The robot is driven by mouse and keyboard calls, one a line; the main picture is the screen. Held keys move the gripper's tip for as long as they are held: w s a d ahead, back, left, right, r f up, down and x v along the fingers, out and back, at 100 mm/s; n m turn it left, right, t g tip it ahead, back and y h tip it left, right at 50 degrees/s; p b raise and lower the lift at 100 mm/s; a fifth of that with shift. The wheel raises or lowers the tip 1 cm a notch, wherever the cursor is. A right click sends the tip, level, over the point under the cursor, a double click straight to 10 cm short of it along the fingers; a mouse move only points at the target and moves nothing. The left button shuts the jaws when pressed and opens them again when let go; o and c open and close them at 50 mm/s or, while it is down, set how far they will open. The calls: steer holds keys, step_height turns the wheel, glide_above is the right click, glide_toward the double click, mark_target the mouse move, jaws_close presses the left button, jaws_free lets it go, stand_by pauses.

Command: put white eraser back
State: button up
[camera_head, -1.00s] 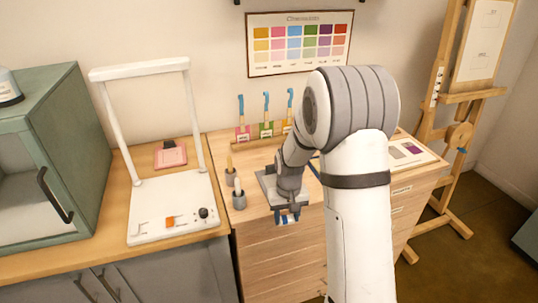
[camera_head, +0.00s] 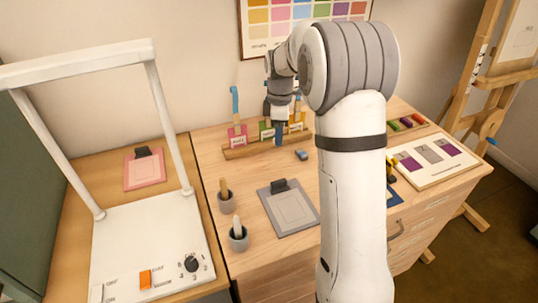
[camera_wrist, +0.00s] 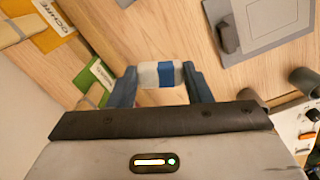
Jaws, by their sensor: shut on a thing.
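The white eraser (camera_wrist: 158,74) with a blue band shows in the wrist view, between the two blue fingers of my gripper (camera_wrist: 161,82). My gripper is shut on it and holds it over the wooden desk top. In the head view my gripper (camera_head: 278,135) points down near the back of the desk, just in front of the labelled packets. The eraser cannot be made out there.
Pink (camera_head: 237,138), green and ochre labelled packets stand in a wooden rack (camera_head: 240,152). A small blue-grey piece (camera_head: 301,155) lies nearby. A grey clipboard (camera_head: 290,207) and two small grey cups (camera_head: 238,240) sit nearer. Colour sticks (camera_head: 408,124) lie at right.

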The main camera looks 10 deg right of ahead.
glide_above(277, 163)
step_height(277, 163, down, 6)
steer(key=shift+r, duration=0.1)
steer(key=shift+s+f+p, duration=0.15)
steer(key=shift+f+p, duration=0.3)
steer(key=shift+f, duration=1.4)
steer(key=shift+f, duration=0.1)
steer(key=shift+f, duration=0.15)
steer(key=o, duration=0.9)
